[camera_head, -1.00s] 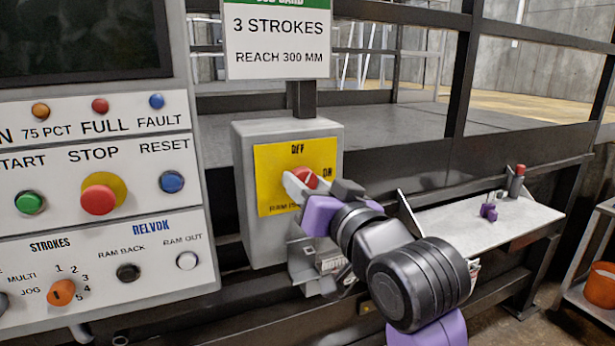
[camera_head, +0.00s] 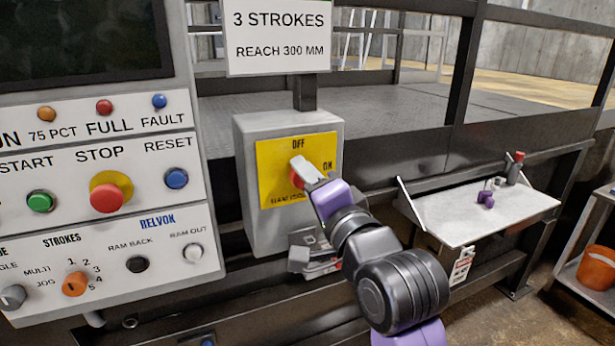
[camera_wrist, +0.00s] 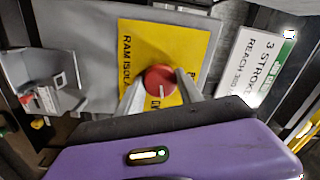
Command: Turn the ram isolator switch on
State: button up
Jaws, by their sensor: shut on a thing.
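The ram isolator switch is a red round knob (camera_head: 296,180) on a yellow plate (camera_head: 270,188), fixed to a grey box (camera_head: 262,238). The plate reads OFF at the top and ON at the right. My gripper (camera_head: 305,172) is at the knob, its fingers and purple body covering much of it and the plate's lower right. In the wrist view, the knob (camera_wrist: 160,80) sits between the two grey fingers, which are shut on it. A white mark on the knob points down in that view, toward partly hidden letters on the yellow plate (camera_wrist: 150,42).
A control panel with buttons (camera_head: 108,190) stands close on the left. A sign (camera_head: 277,38) is above the box. Dark rails run behind. A white shelf (camera_head: 480,212) with small items and an orange bucket (camera_head: 598,268) are at the right.

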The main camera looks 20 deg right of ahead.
jog(key=shift+m, duration=1.2)
jog(key=o, duration=1.4)
jog(key=s, duration=0.2)
jog(key=s+b, duration=0.1)
jog(key=s, duration=0.4)
jog(key=shift+s+f+b, duration=0.25)
jog(key=shift+s+b, duration=0.15)
